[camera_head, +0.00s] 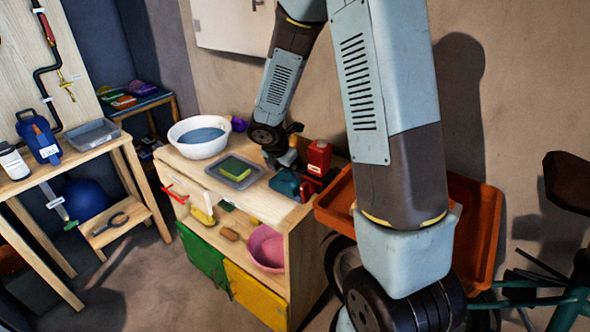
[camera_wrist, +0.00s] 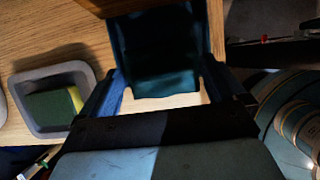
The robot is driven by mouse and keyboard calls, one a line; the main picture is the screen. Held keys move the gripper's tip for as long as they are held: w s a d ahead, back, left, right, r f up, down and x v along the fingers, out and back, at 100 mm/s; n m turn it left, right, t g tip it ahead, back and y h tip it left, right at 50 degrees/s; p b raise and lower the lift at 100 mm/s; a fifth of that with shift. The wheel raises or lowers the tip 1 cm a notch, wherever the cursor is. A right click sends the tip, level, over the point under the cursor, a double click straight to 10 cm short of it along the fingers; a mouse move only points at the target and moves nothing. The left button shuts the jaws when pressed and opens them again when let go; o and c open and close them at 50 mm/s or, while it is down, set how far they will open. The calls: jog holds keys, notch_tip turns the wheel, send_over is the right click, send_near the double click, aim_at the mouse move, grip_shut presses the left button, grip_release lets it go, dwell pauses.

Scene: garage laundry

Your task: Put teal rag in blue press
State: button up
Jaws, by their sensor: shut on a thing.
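The teal rag (camera_head: 285,183) is at the right front part of the wooden cabinet top. My gripper (camera_head: 285,164) reaches down over it, mostly hidden by its own wrist. In the wrist view the dark teal rag (camera_wrist: 160,60) lies between the two fingers of my gripper (camera_wrist: 165,88), which is shut on it. The rag is at or just above the wooden top; I cannot tell which. I cannot pick out a blue press for certain; a red press-like object (camera_head: 318,158) stands just right of the rag.
A grey tray with a green-yellow sponge (camera_head: 236,170) lies left of the rag. A white basin (camera_head: 199,137) of water stands behind it. An orange tray (camera_head: 484,235) is to the right, partly behind my arm. A blue jug (camera_head: 42,146) stands on the left bench.

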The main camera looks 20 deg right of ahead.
aim_at(285, 181)
jog(key=w+d, duration=0.1)
jog(key=d, duration=0.1)
jog(key=shift+w+d, duration=0.3)
jog(key=shift+w, duration=0.1)
jog(key=shift+w+d+f, duration=0.15)
jog(key=shift+d+f, duration=0.05)
jog(key=shift+f, duration=0.6)
jog(key=o, duration=0.7)
jog(key=shift+f, duration=0.1)
jog(key=shift+a+r, duration=0.15)
jog(key=shift+r, duration=0.4)
jog(key=v, duration=1.1)
jog(key=shift+r, duration=0.1)
